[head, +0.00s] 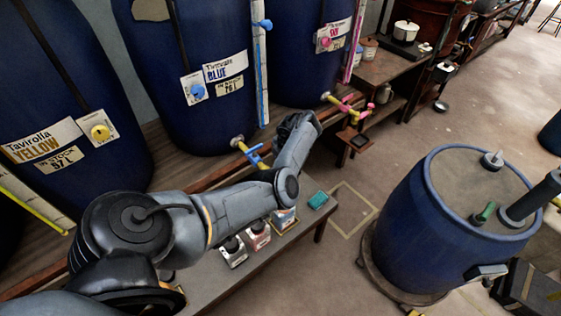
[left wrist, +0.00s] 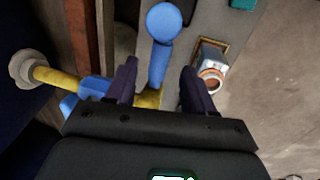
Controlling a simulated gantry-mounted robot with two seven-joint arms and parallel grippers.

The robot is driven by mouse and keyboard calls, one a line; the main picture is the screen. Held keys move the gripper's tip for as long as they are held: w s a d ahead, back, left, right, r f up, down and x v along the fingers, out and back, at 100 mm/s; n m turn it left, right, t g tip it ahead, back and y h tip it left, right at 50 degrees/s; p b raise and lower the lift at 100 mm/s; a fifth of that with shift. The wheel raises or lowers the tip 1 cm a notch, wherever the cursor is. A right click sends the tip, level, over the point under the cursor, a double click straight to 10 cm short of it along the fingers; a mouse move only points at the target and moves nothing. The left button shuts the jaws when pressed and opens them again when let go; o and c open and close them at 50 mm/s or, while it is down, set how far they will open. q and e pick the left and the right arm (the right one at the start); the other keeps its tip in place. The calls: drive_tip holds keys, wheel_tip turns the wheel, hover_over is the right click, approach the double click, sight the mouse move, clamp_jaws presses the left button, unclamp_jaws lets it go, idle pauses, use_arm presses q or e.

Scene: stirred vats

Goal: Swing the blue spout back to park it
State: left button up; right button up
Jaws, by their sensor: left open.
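The blue spout (head: 256,155) is a yellow pipe with blue parts, low on the front of the vat labelled BLUE (head: 190,110). In the left wrist view its yellow pipe (left wrist: 58,79) comes from a pale collar at the left, and a blue arm with a round knob (left wrist: 165,22) points up the picture. My left gripper (left wrist: 160,82) is open, with the blue arm between its two dark fingers and no clear grip on it. In the head view my left arm (head: 240,208) reaches toward the spout and its fingers are hidden. My right gripper is not in view.
A pink spout (head: 346,104) is farther back. A blue drum (head: 410,235) stands at the right. A yellow-label vat (head: 65,80) is at the left.

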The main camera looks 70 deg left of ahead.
use_arm(q)
drive_tip(key=shift+w+d+r+p, duration=0.15)
drive_tip(key=shift+r+p, duration=0.3)
drive_tip(key=shift+r, duration=0.5)
drive_tip(key=shift+d+r+p, duration=0.2)
drive_tip(key=shift+r+p, duration=0.25)
drive_tip(key=shift+r, duration=0.55)
drive_tip(key=shift+w+d+r+p, duration=0.15)
drive_tip(key=shift+r+p, duration=0.3)
drive_tip(key=shift+r, duration=0.5)
drive_tip(key=shift+s, duration=0.15)
